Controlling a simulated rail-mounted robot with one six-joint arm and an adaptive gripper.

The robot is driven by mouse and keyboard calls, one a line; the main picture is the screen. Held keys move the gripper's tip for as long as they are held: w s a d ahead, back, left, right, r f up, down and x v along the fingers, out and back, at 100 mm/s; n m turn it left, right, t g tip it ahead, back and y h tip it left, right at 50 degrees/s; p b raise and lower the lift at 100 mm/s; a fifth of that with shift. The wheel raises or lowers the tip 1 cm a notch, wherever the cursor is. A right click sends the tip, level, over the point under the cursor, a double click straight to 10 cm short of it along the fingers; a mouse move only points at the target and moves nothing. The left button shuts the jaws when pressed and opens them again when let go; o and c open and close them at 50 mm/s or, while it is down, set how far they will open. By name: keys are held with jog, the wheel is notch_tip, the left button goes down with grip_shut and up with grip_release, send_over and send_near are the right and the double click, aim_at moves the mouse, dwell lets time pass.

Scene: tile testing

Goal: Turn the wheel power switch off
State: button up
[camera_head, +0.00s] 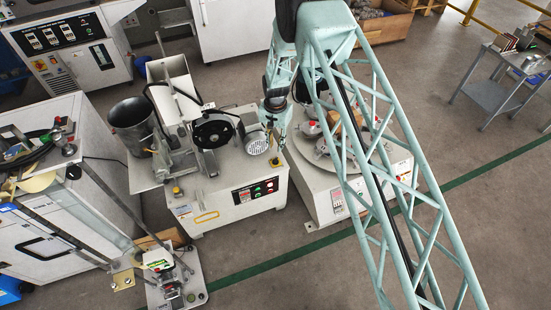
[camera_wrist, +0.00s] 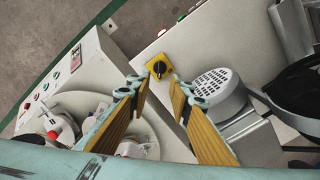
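The switch, a black rotary knob on a yellow square plate (camera_wrist: 160,67), sits on the pale top of a machine in the wrist view. The knob's pointer setting is too small to read with certainty. My gripper (camera_wrist: 157,86) is open and empty, with its yellow-padded fingers spread apart. In the wrist view the switch shows just beyond the fingertips, in line with the gap between them. In the head view my gripper (camera_head: 273,132) hangs over the right edge of the wheel machine (camera_head: 235,212), near its round motor.
The grey ribbed motor (camera_wrist: 215,92) stands close to the right finger in the wrist view. A second machine with a round plate (camera_head: 318,150) stands to the right in the head view. The wheel machine's front panel (camera_head: 255,190) has green and red buttons. Open floor lies in front.

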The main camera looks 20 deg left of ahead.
aim_at(276, 159)
jog(key=shift+f+b, duration=0.5)
jog(key=shift+f, duration=4.4)
grip_shut()
